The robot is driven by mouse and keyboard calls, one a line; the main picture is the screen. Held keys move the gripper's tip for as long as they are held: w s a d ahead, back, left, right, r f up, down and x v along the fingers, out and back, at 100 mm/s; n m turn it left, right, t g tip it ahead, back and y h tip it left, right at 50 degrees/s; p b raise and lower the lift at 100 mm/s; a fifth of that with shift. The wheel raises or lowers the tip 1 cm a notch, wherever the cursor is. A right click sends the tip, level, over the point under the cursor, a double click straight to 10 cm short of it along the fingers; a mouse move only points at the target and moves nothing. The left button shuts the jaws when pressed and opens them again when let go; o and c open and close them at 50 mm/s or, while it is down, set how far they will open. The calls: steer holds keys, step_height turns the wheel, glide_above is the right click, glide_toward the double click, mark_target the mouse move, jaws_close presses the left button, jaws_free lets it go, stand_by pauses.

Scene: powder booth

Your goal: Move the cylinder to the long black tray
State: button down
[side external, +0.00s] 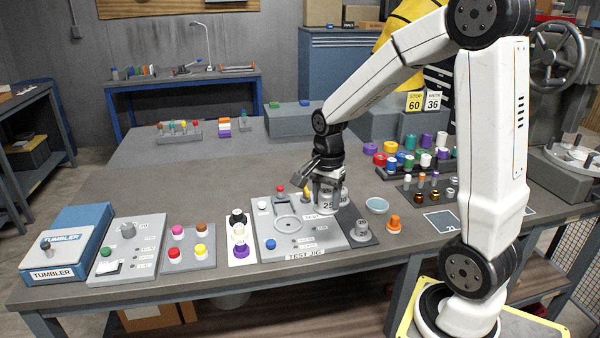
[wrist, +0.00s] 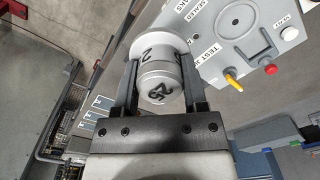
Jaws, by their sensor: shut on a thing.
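My gripper (side external: 326,182) is shut on a grey cylinder (wrist: 160,84) with black numbers on it. In the wrist view, one finger lies on each side of it, and a wider white round part shows at its far end. In the side view, the cylinder (side external: 327,203) is upright over the back right of the test jig; I cannot tell whether it touches the surface. A long dark tray (side external: 412,203) with several small metallic and coloured pieces lies to the right. Which dark tray the task means is not certain.
The test jig (side external: 272,240) lies left of the cylinder. A grey weight (side external: 360,230) on a dark plate, a pale blue bowl (side external: 377,205) and an orange piece (side external: 393,224) stand to the right. Several coloured spools (side external: 391,162) stand behind the dark tray.

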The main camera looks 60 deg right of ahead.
steer(key=shift+w+d+f, duration=0.2)
steer(key=shift+d, duration=0.45)
steer(key=w+d+f, duration=0.1)
steer(key=d+f, duration=0.2)
steer(key=d, duration=0.6)
glide_above(349, 217)
step_height(349, 217, down, 4)
steer(key=shift+s+r, duration=0.1)
steer(key=shift+r, duration=0.15)
steer(key=shift+f, duration=0.15)
steer(key=shift+f, duration=2.85)
steer(key=shift+f, duration=0.65)
steer(key=shift+c, duration=0.3)
jaws_free()
steer(key=shift+o, duration=0.3)
